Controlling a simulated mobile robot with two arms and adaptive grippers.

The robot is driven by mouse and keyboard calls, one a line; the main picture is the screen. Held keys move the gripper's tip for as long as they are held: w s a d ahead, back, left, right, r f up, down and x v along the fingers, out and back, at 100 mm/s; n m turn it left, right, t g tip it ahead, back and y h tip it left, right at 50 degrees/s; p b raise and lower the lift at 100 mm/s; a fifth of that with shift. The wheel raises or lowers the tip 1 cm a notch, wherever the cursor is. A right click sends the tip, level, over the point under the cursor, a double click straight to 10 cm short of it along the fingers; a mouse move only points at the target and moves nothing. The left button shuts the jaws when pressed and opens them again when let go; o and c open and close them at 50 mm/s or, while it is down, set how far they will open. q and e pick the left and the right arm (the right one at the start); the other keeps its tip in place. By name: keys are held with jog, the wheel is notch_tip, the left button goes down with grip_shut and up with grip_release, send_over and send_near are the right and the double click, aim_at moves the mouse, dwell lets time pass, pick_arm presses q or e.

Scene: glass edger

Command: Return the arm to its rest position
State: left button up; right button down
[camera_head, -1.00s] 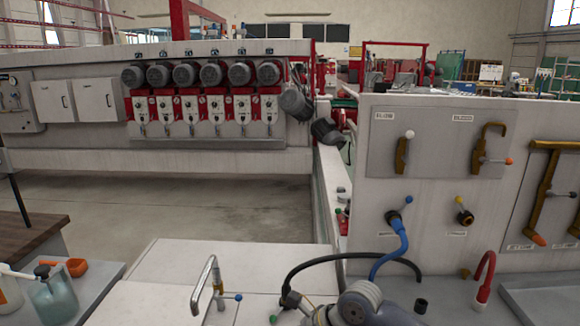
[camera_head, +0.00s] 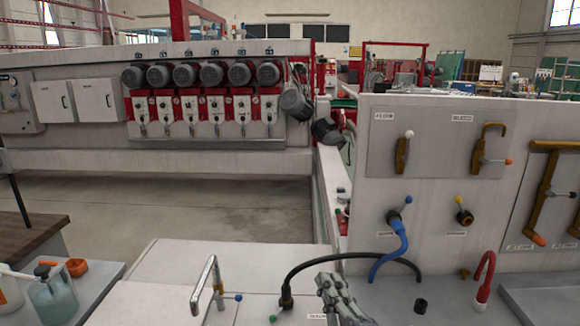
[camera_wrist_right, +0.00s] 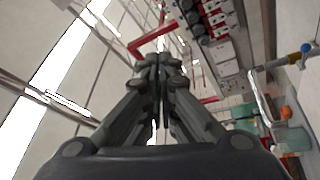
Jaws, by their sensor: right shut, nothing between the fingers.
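My right gripper (camera_head: 330,284) shows at the bottom centre of the head view, in front of the black hose and over the light machine top. In the right wrist view its two fingers (camera_wrist_right: 158,62) are closed together at the tips, with nothing between them. The rest of the right arm is mostly below the picture edge. My left gripper is not in either current view.
A black hose (camera_head: 318,258) and a blue hose (camera_head: 384,262) rise close behind the gripper. A metal spout (camera_head: 203,284) stands to its left. Open floor (camera_head: 200,195) lies beyond.

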jog(key=s+d+f+m+g+h, duration=0.4)
jog(key=s+d+f+m, duration=0.15)
jog(key=f, duration=0.35)
jog(key=s+d+f+m+g+h, duration=0.35)
jog(key=d+f+m, duration=0.3)
jog(key=f, duration=0.35)
jog(key=s+f+m+g+y, duration=0.1)
jog(key=s+f+g, duration=0.4)
jog(key=s, duration=0.5)
jog(key=s+f+m+g+y, duration=0.1)
jog(key=s+f+g, duration=0.35)
jog(key=s, duration=0.55)
notch_tip(320, 180, down, 27)
jog(key=s+g, duration=0.1)
jog(key=s+d+f, duration=0.1)
jog(key=s+f, duration=0.6)
jog(key=s, duration=0.1)
jog(key=s+d+f+g, duration=0.1)
jog(key=s+d+f, duration=0.1)
jog(key=s+f, duration=0.6)
jog(key=shift+s+d, duration=0.3)
jog(key=shift+s, duration=0.15)
